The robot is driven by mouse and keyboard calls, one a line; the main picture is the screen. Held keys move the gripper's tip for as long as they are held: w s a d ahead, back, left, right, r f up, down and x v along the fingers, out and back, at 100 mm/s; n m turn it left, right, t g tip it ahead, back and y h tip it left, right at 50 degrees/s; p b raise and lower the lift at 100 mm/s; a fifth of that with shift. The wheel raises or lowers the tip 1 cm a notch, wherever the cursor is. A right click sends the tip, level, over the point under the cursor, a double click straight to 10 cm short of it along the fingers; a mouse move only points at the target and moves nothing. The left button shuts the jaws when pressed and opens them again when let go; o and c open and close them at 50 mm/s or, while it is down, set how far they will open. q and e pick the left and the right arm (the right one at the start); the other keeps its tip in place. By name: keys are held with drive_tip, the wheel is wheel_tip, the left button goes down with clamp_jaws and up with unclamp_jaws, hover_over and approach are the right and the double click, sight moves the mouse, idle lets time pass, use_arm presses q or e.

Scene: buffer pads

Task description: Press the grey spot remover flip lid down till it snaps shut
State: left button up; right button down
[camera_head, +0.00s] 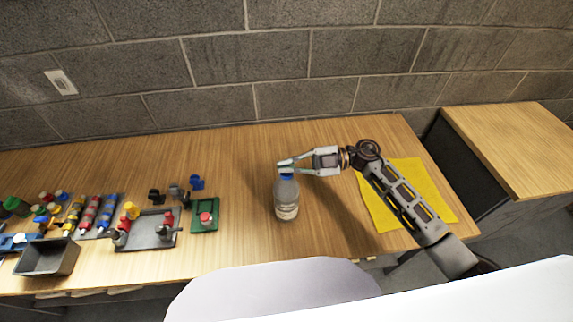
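A grey bottle (287,201) with a pale label stands upright near the middle of the table. A small blue part (287,177) shows at its top, partly covered by the gripper. My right gripper (283,166) reaches in from the right, with its fingertips over the bottle's top. The fingers look a little apart, with nothing clearly held between them. Whether they touch the lid, and the lid's exact angle, cannot be told at this size. My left gripper is not in view.
A yellow cloth (408,178) lies right of the bottle, under my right arm. To the left are a green board (205,222), a grey tray (146,240), a dark bin (47,258) and several coloured parts. A block wall stands behind the table.

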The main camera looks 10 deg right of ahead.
drive_tip(key=c, duration=1.7)
unclamp_jaws()
drive_tip(key=shift+o, duration=0.2)
drive_tip(key=shift+w+m, duration=0.1)
drive_tip(key=shift+m, duration=0.2)
drive_tip(key=shift+w+r+m+p, duration=0.2)
drive_tip(key=shift+r+m+p, duration=0.05)
drive_tip(key=shift+m+p, duration=0.35)
drive_tip(key=shift+w+r+m+p, duration=0.15)
drive_tip(key=shift+w+m+p, duration=0.3)
drive_tip(key=shift+m, duration=0.65)
